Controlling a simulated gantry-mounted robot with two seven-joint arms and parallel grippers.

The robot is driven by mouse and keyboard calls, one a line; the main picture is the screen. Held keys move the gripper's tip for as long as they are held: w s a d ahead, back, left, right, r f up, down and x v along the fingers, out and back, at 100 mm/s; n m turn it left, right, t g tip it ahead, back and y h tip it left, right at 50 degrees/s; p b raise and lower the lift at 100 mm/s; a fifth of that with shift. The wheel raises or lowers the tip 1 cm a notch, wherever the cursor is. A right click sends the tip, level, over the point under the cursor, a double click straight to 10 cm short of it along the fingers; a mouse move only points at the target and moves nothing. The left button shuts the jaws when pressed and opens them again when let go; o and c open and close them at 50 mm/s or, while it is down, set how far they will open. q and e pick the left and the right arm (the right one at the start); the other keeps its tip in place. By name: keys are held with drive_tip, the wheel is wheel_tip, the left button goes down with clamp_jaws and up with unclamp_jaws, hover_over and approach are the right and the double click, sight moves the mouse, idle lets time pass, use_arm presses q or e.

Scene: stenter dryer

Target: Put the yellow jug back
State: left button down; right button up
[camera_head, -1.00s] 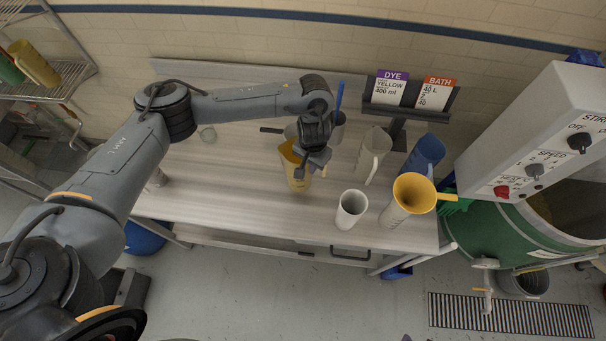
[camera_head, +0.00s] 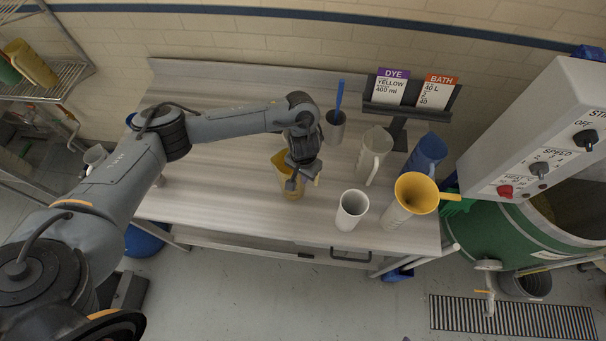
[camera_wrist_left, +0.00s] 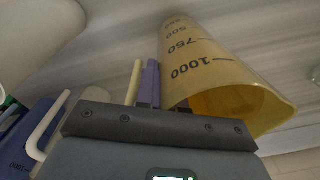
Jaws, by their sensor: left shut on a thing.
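The yellow jug (camera_head: 292,188) is at the middle of the bench, partly covered by my left gripper (camera_head: 299,172). The gripper is shut on it from above. In the left wrist view the jug (camera_wrist_left: 212,72) shows its printed marks and its open mouth faces the camera. I cannot tell whether its base touches the bench. My right gripper is not in view. Another yellow and green jug pair (camera_head: 32,64) stands on the wire shelf at the far left.
On the bench (camera_head: 235,215) to the right stand a white cup (camera_head: 351,210), a clear jug (camera_head: 373,156), a blue jug (camera_head: 426,155) and a yellow funnel-topped jug (camera_head: 416,195). A grey cup (camera_head: 335,128) holds a blue stick. A card stand (camera_head: 410,100) is behind. Bench left of my gripper is clear.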

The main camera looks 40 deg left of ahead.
use_arm(q)
drive_tip(key=shift+f, duration=0.1)
drive_tip(key=c, duration=1.3)
unclamp_jaws()
drive_tip(key=shift+o, duration=0.2)
